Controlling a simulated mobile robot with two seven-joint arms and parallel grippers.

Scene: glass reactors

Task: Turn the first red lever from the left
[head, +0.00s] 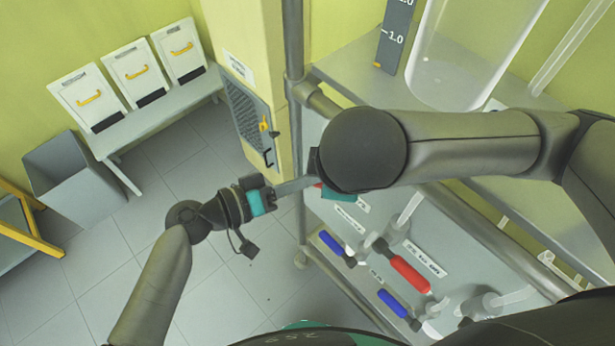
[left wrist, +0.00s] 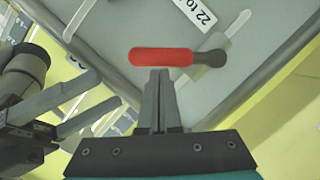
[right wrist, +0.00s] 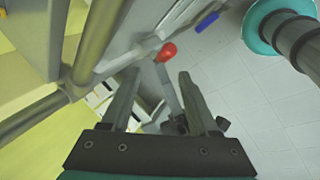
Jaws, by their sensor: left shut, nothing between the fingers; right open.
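The first red lever from the left shows as a small red bit (head: 318,186) in the head view, mostly hidden by my right arm. In the left wrist view this red lever (left wrist: 160,57) lies sideways, with its grey pivot at the right. My left gripper (left wrist: 158,72) is shut and empty, its tips right at the handle's edge; I cannot tell if they touch. In the right wrist view the red handle (right wrist: 167,52) shows beyond my open right gripper (right wrist: 157,78), whose fingers hold nothing. Another red lever (head: 410,274) sits further right on the panel.
Blue levers (head: 331,243) (head: 392,304) are on the same grey panel. A metal post (head: 294,60) and a yellow cabinet (head: 250,95) stand close to my left gripper. A glass vessel (head: 465,55) is above.

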